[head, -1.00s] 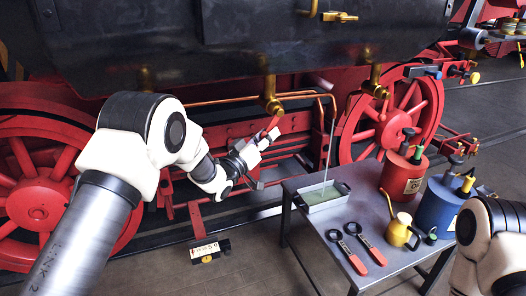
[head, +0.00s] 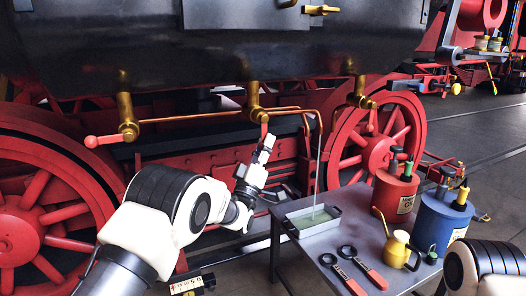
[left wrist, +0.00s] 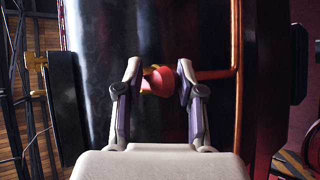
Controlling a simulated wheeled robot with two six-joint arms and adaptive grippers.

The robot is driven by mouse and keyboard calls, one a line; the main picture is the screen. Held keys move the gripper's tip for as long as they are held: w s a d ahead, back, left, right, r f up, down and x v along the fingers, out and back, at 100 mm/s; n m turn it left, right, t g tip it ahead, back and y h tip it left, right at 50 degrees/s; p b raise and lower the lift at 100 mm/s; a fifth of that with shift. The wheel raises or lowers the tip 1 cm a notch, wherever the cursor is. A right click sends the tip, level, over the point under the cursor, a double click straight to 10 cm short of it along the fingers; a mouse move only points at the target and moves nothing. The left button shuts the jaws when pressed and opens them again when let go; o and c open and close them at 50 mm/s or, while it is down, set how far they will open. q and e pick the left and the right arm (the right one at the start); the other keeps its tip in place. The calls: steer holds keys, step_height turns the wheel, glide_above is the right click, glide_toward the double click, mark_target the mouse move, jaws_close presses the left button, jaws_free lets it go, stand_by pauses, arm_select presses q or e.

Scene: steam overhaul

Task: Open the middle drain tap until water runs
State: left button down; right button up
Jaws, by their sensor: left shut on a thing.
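The middle drain tap (head: 257,112) is brass and hangs under the black cylinder, with its red lever (head: 264,131) pointing down. My left gripper (head: 266,143) is shut on this lever from below. In the left wrist view the red lever end (left wrist: 160,82) sits between the two fingers of the left gripper (left wrist: 158,68). A thin pale stream of water (head: 318,165) falls from the copper pipe end (head: 319,124) into the metal tray (head: 334,221), which holds greenish liquid. My right gripper is out of view; only part of its arm shows at lower right.
The left tap (head: 127,130) has its red lever pointing left; the right tap (head: 361,98) has its lever down. The grey table (head: 335,247) carries two red-handled tools, a yellow oil can (head: 398,250), a red can (head: 394,190) and a blue can (head: 440,222). Red wheels flank the cylinder.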

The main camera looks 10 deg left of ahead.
arm_select(q)
steer(key=shift+a+r, duration=0.25)
steer(key=shift+r, duration=0.1)
steer(key=c, duration=0.9)
jaws_free()
steer(key=shift+w+f, duration=0.1)
steer(key=shift+w, duration=0.05)
steer(key=shift+o, duration=0.2)
steer(key=shift+w+f, duration=0.15)
steer(key=shift+f, duration=0.1)
steer(key=shift+d, duration=0.1)
steer(key=shift+s+f, duration=0.15)
steer(key=shift+s, duration=0.05)
steer(key=v, duration=1.1)
steer(key=shift+s+f, duration=0.15)
steer(key=shift+s, duration=0.15)
steer(key=shift+f, duration=0.1)
